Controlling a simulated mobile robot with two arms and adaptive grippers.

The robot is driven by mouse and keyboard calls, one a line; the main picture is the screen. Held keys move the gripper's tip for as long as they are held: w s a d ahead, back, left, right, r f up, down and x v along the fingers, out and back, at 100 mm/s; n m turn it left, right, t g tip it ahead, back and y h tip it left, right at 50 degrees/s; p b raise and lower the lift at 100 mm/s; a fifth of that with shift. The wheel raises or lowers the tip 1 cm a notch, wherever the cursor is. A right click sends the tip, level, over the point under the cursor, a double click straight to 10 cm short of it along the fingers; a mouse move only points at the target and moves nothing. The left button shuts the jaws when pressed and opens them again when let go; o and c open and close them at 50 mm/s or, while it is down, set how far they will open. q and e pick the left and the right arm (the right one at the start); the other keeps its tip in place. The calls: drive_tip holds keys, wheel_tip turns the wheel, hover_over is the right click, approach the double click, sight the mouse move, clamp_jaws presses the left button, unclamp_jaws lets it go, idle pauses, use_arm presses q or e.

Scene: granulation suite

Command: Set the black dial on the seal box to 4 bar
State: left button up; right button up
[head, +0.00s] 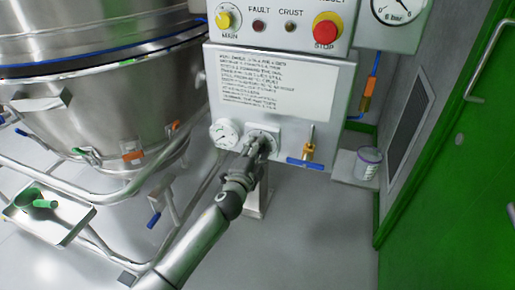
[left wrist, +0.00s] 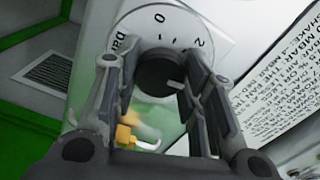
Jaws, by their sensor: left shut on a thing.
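The seal box (head: 340,100) is a pale panel box with a printed notice. The black dial is at its lower edge, mostly hidden behind my left gripper (head: 262,142) in the head view, on a white plate (head: 276,131). In the left wrist view the black dial (left wrist: 158,75) sits between the two fingers of my left gripper (left wrist: 163,85), which is shut on it. A white mark on the dial points to the lower right. Around it, a round scale (left wrist: 135,25) shows 0, 2 and "bar"; other figures are hidden. My right gripper is out of view.
A small white gauge (head: 225,133) is just left of the dial. A brass valve with a blue handle (head: 307,163) hangs to its right. A red stop button (head: 326,30) is above. A steel vessel (head: 110,100) stands left, a green door (head: 440,190) right.

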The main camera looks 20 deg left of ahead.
use_arm(q)
drive_tip(key=shift+m, duration=0.6)
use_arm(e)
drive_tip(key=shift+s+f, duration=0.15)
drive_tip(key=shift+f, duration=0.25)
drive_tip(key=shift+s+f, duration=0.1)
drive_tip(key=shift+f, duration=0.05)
use_arm(q)
drive_tip(key=o, duration=1)
drive_tip(key=s, duration=1.2)
drive_tip(key=shift+a, duration=0.15)
